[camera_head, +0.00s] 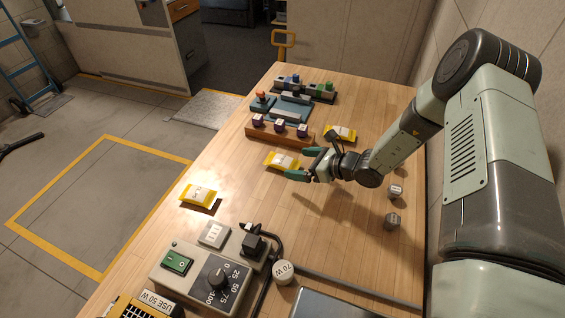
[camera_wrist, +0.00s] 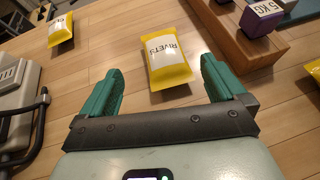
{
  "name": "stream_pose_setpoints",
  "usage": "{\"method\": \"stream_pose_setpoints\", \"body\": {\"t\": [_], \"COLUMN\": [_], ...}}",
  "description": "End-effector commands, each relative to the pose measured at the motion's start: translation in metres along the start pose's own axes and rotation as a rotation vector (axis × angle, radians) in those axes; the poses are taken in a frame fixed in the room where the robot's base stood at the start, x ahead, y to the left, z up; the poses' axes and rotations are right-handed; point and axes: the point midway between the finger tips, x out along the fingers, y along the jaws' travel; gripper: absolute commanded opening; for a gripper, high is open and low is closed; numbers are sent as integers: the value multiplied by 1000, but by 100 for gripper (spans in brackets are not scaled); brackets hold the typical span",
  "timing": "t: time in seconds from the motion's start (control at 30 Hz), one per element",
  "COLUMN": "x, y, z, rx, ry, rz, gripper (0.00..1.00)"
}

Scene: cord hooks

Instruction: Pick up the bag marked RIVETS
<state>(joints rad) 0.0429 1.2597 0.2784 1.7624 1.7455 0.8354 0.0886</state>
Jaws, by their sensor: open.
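The bag marked RIVETS (camera_wrist: 170,52) is yellow with a white label and lies flat on the wooden table. In the head view this bag (camera_head: 280,160) lies just left of my gripper's fingertips. My gripper (camera_head: 303,164) has green fingers and is open, with nothing between them. In the wrist view the fingers of my gripper (camera_wrist: 158,72) are spread apart, and the bag shows ahead of the gap between them. I cannot tell from these views how high the fingers are above the table.
Another yellow bag (camera_head: 198,195) lies nearer the front left, and a third (camera_head: 340,132) lies behind my gripper; their labels are unreadable. A wooden rail (camera_head: 262,136) with purple blocks stands behind the RIVETS bag. A control box (camera_head: 205,277) with a dial and cord occupies the front.

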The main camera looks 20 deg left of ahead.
Motion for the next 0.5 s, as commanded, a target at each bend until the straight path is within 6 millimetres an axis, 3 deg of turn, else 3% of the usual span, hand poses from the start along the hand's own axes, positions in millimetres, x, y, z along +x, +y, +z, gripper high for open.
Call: {"method": "stream_pose_setpoints", "body": {"t": [0.3, 0.5], "x": [42, 52], "y": [-6, -6], "z": [6, 6], "rx": [-1, -1], "ry": [1, 1], "rz": [2, 1], "gripper": [97, 97]}}
